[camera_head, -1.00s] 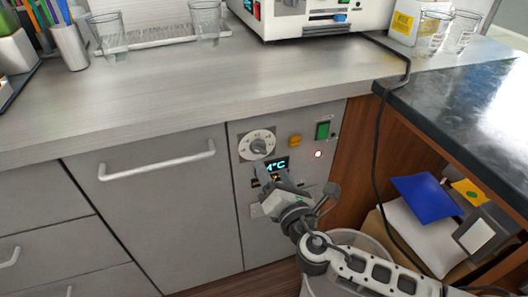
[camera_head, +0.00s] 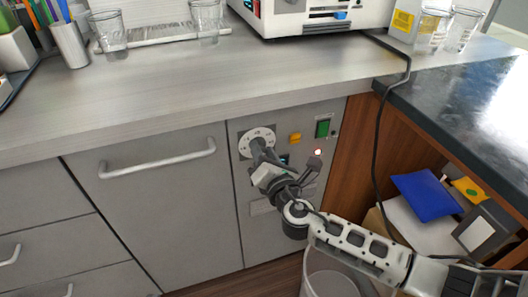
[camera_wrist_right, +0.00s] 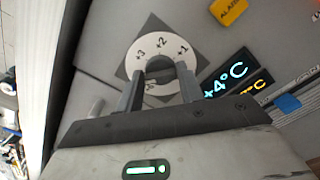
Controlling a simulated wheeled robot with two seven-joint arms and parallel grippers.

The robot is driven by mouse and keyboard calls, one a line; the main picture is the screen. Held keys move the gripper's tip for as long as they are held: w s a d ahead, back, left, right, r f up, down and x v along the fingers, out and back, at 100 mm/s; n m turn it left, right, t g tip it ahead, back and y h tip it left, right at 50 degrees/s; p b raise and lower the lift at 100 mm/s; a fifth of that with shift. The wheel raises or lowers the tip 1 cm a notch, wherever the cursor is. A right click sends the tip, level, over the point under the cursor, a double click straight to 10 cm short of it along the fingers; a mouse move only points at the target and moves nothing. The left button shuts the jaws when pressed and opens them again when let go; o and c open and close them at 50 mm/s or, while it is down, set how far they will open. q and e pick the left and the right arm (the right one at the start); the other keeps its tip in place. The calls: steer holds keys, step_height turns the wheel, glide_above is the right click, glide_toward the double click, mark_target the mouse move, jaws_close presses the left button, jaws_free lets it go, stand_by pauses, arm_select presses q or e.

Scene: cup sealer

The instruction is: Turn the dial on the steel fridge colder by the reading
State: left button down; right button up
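The steel fridge (camera_head: 228,215) is under the counter, with a control panel at its upper right. Its white dial (camera_head: 258,134) has a dark knob, partly hidden by my right gripper (camera_head: 259,146). In the right wrist view the dial (camera_wrist_right: 140,53) shows the marks +3, +2 and +1, and the gripper (camera_wrist_right: 161,78) has one finger on each side of the knob (camera_wrist_right: 160,70). I cannot tell whether the fingers press on it. The display (camera_wrist_right: 228,83) reads +4°C in cyan, with a smaller, partly unreadable yellow line below. My left gripper is out of view.
An orange ALARM button (camera_head: 294,139), a green switch (camera_head: 322,128) and a lit red lamp (camera_head: 318,152) sit right of the dial. A black cable (camera_head: 377,150) hangs beside the fridge. A bin (camera_head: 330,275) stands below my right arm.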

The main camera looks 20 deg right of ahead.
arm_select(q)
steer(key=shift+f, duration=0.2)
arm_select(e)
steer(key=shift+f+m, duration=0.1)
steer(key=shift+m, duration=0.2)
steer(key=m+b, duration=0.4)
steer(key=m, duration=0.4)
steer(key=shift+d+f, duration=0.1)
steer(key=shift+f, duration=0.05)
steer(key=m+b, duration=0.1)
steer(key=m, duration=0.4)
steer(key=shift+m, duration=0.3)
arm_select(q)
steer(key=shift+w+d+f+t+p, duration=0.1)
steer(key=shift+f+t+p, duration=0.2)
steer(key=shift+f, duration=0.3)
arm_select(e)
steer(key=shift+f+m, duration=0.1)
steer(key=shift+m, duration=2.7)
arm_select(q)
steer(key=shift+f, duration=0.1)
